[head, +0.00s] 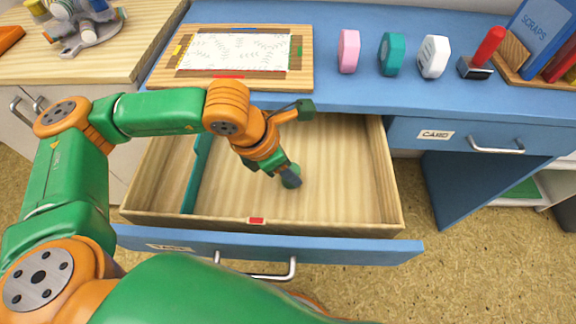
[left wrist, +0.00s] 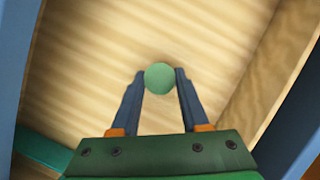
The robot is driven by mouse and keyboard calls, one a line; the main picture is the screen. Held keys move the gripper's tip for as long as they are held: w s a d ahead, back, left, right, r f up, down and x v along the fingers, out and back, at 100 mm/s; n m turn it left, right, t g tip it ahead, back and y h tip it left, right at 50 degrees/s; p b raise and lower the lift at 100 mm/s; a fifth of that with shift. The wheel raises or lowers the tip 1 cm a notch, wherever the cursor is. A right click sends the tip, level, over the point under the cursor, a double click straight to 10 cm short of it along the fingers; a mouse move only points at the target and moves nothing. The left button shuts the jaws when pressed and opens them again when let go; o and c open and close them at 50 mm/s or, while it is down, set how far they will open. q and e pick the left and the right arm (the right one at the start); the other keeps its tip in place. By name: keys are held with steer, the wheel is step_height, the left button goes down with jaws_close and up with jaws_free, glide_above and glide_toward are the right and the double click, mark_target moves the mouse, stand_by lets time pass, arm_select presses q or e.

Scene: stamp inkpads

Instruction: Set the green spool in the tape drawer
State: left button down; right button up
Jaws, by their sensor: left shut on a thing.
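The open drawer (head: 340,247) has a blue front, and its label is too small to read. Inside are a pale wood floor and a teal divider (head: 194,176) toward the left. The green spool (head: 291,173) is inside the drawer's outline, right of the divider, near the middle of the larger compartment. My left gripper (head: 288,178) points down into the drawer, shut on the spool. In the left wrist view, the spool's round green end (left wrist: 160,78) sits between the two fingertips. I cannot tell whether the spool touches the floor. My right gripper is not in view.
A framed patterned sheet (head: 240,50) lies on the blue desk behind the drawer. Pink (head: 349,51), teal (head: 391,54) and white (head: 433,56) blocks and a red-handled stamp (head: 484,52) stand to its right. A shut drawer (head: 490,140) is at right.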

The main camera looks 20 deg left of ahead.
arm_select(q)
steer(key=shift+f, duration=0.1)
steer(key=shift+c, duration=2)
jaws_free()
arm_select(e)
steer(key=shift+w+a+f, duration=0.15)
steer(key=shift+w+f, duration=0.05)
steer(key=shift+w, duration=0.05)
arm_select(q)
steer(key=shift+r, duration=0.3)
steer(key=p+v, duration=0.2)
steer(key=v, duration=1)
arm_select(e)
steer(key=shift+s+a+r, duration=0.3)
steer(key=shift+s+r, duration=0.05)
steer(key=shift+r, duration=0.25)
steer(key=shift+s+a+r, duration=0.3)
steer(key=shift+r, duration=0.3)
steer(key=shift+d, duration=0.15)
